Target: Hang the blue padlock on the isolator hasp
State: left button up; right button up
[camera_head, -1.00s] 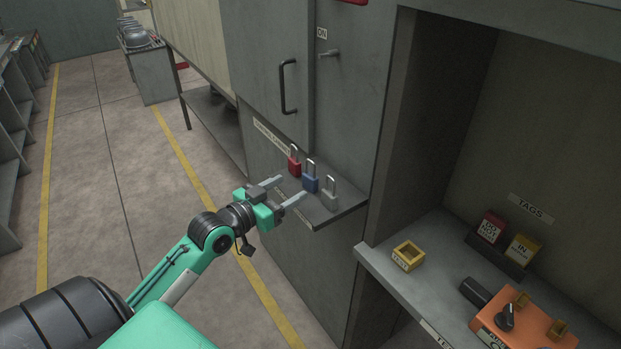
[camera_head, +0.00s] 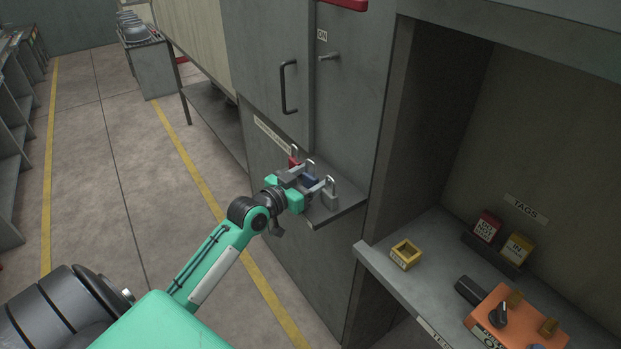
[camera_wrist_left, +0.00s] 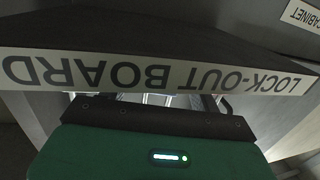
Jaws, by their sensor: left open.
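The blue padlock (camera_head: 311,180) stands upright on a small grey shelf (camera_head: 335,211), its shackle up, partly hidden by my left gripper. My left gripper (camera_head: 312,177) is open, with one finger on each side of the blue padlock; I cannot tell whether they touch it. In the left wrist view, the shelf's "LOCK-OUT BOARD" label (camera_wrist_left: 150,74) shows upside down and hides most of the fingers. A small metal peg (camera_head: 330,57) sticks out of the cabinet below an "ON" label; I cannot tell whether it is the hasp. My right gripper is not in view.
A red padlock (camera_head: 293,162) and a grey padlock (camera_head: 330,196) stand close on either side of the blue one. A black handle (camera_head: 288,87) is on the cabinet door.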

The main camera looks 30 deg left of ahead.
pick_arm(q)
jog(key=c, duration=1.2)
notch_tip(320, 180, up, 20)
jog(key=shift+b, duration=0.35)
